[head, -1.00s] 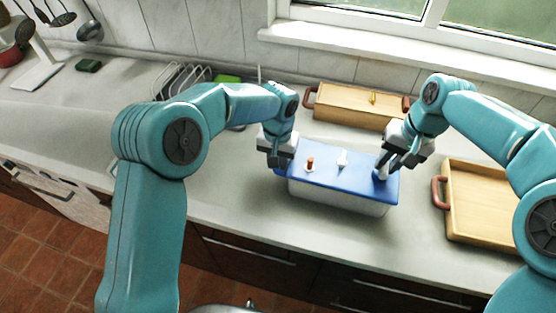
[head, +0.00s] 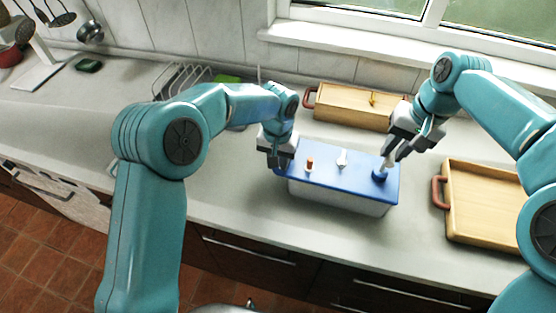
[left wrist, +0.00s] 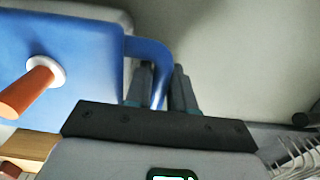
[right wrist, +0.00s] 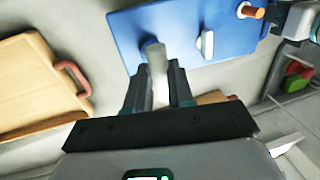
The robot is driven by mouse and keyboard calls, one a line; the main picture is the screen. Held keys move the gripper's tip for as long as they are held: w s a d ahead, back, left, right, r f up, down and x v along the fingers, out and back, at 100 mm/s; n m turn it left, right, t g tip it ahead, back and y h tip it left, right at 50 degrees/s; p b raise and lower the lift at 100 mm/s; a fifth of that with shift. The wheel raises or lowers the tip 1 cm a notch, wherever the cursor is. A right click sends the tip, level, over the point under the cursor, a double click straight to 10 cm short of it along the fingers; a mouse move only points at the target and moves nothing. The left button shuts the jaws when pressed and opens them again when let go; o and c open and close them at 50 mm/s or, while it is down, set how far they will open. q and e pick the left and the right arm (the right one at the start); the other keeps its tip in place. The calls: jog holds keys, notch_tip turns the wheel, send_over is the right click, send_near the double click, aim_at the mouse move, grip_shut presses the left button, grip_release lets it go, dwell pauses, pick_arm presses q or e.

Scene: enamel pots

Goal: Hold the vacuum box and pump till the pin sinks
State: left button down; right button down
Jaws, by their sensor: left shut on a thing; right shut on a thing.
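The vacuum box (head: 335,190) has a blue lid and a pale body and stands on the counter. An orange pin (head: 310,163) stands up out of a white collar near the lid's left end; it also shows in the left wrist view (left wrist: 28,92). A small white fitting (head: 342,160) is mid-lid. The pump's white handle (right wrist: 157,72) rises from a blue collar (head: 380,175) at the lid's right end. My left gripper (left wrist: 160,90) is shut on the blue side handle (left wrist: 157,55) of the box. My right gripper (head: 393,157) is shut on the pump handle, above the lid.
A wooden tray with red handles (head: 485,205) lies right of the box. A wooden box (head: 350,105) stands behind it. A wire rack (head: 182,78) and a dark green block (head: 88,65) are at the back left. The counter left of the box is clear.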

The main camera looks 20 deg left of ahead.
send_over(380, 178)
jog(key=shift+f, duration=2.4)
jog(key=shift+r, duration=2.4)
jog(key=shift+f, duration=2.35)
